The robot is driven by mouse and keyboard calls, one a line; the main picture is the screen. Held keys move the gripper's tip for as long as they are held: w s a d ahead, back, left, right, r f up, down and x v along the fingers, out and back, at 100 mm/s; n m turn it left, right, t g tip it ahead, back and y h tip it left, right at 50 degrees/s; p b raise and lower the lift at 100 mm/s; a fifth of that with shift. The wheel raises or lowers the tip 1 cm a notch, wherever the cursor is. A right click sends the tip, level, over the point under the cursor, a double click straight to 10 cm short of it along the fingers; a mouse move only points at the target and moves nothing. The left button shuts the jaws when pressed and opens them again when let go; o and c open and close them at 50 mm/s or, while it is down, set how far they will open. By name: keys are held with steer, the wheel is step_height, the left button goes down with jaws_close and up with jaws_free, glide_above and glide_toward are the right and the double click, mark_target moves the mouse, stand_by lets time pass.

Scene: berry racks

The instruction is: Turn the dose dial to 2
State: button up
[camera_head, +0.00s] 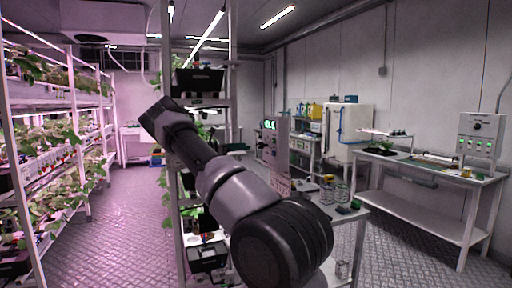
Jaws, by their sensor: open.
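No dial marked as the dose dial can be read from here. A grey control box (482,135) at the far right has a small dark round knob (477,126) and a row of green lights below it. A grey panel (281,145) with a green lit display (268,124) stands near the middle, on or behind a bench. Its small controls and markings are too small to read. My arm crosses the middle of the view, and its links hide part of the rack and bench. My gripper is not in view.
Plant racks (75,104) line the left side, beside an open aisle floor (130,220). A white bench (430,170) stands at the right, with a white cabinet (348,130) behind it. Jars (335,190) sit on the nearer table. Patterned floor is clear at the lower right.

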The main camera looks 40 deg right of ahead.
mark_target(259, 145)
steer(key=x, duration=0.8)
steer(key=shift+s+d, duration=0.15)
steer(key=shift+d, duration=0.15)
jaws_close()
